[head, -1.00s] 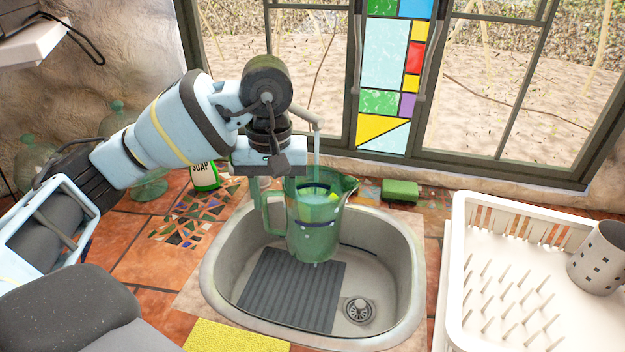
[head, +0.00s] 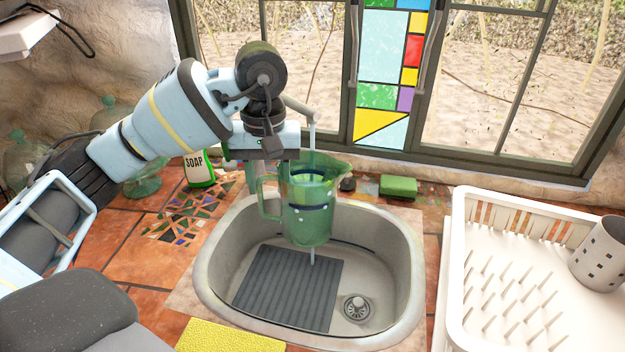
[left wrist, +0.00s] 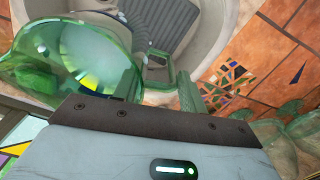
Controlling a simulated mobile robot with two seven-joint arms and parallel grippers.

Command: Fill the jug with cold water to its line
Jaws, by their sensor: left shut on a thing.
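The green translucent jug (head: 308,218) hangs upright above the sink, with a dark band around its side. My left gripper (head: 266,172) is shut on the jug at its handle side; the fingertips are mostly hidden. The spout (head: 298,106) is behind my wrist, and a thin stream of water (head: 312,138) falls from it toward the jug's mouth. A pale streak shows under the jug; I cannot tell whether it passes behind or drips from it. The jug (left wrist: 80,55) fills the left wrist view's upper left. The water level is unclear. My right gripper is not in view.
A white dish rack (head: 520,300) is at right; a yellow cloth (head: 230,337) lies in front.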

